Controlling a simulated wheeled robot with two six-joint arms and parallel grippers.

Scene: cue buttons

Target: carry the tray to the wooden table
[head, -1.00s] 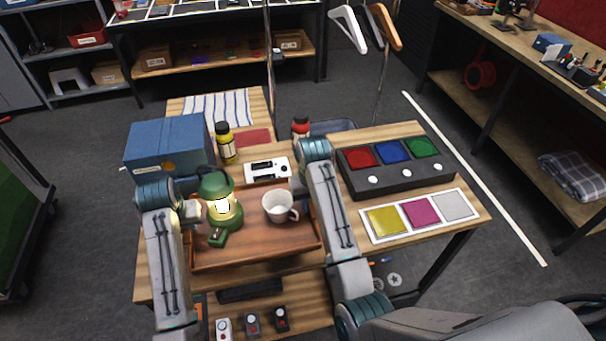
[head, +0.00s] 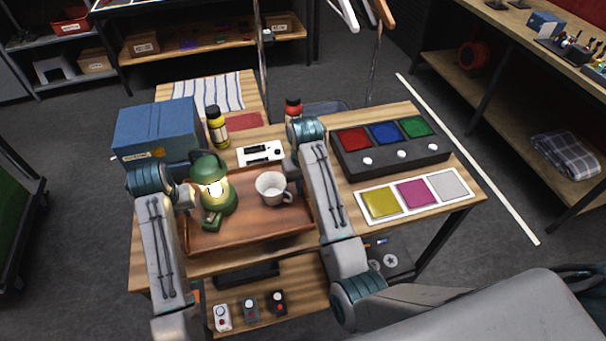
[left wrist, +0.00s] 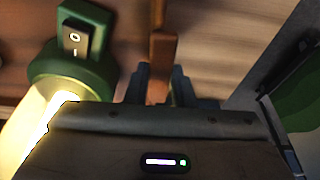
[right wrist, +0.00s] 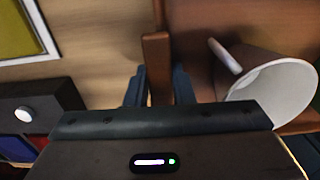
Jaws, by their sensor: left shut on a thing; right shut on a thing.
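The brown wooden tray (head: 262,228) is in the middle of the head view, over the wooden table (head: 150,272); I cannot tell whether it touches the top. A green lantern (head: 212,188), lit, stands in its left part, and a white cup (head: 270,187) stands in its right part. My left gripper (left wrist: 160,88) is shut on the tray's left wall, beside the lantern. My right gripper (right wrist: 158,88) is shut on the tray's right wall, with the cup close by. In the head view my arms hide parts of both side walls.
A button box (head: 390,146) and a colour card (head: 413,194) lie to the right. A workbench (head: 505,92) is further right.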

